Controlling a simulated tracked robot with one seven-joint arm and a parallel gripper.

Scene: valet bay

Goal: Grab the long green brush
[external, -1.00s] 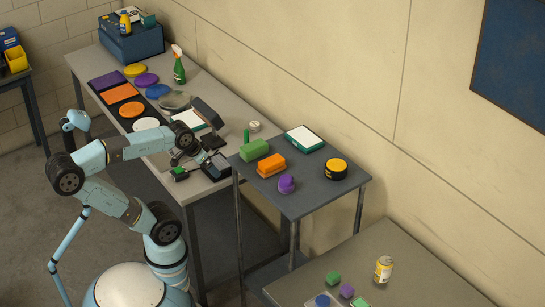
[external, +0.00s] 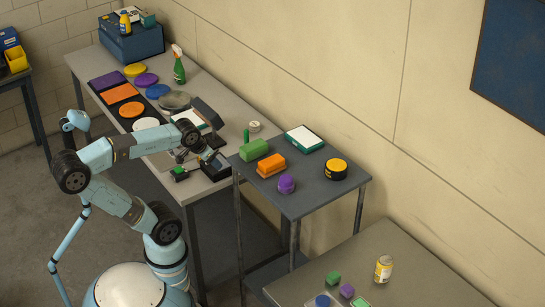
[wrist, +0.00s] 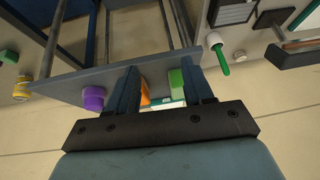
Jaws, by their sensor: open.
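A long green block (external: 254,150), which looks like the brush, lies on the dark raised stand at the end nearest my arm. In the wrist view part of a green block (wrist: 176,82) shows between my fingers, partly hidden by the right one. A thin green stick (external: 246,135) shows behind the block; in the wrist view a green stick with a pale round end (wrist: 222,62) lies right of my fingers. My gripper (wrist: 162,80) is open and empty. In the external view it is left of the stand, over the bench, small and partly hidden by my wrist.
The dark stand (external: 312,200) also holds an orange brush-like block (external: 270,165), a purple round piece (external: 286,184), a black-and-yellow round item (external: 334,169) and a green-edged white box (external: 304,138). A cluttered bench (external: 207,193) stands left. The wall is close behind.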

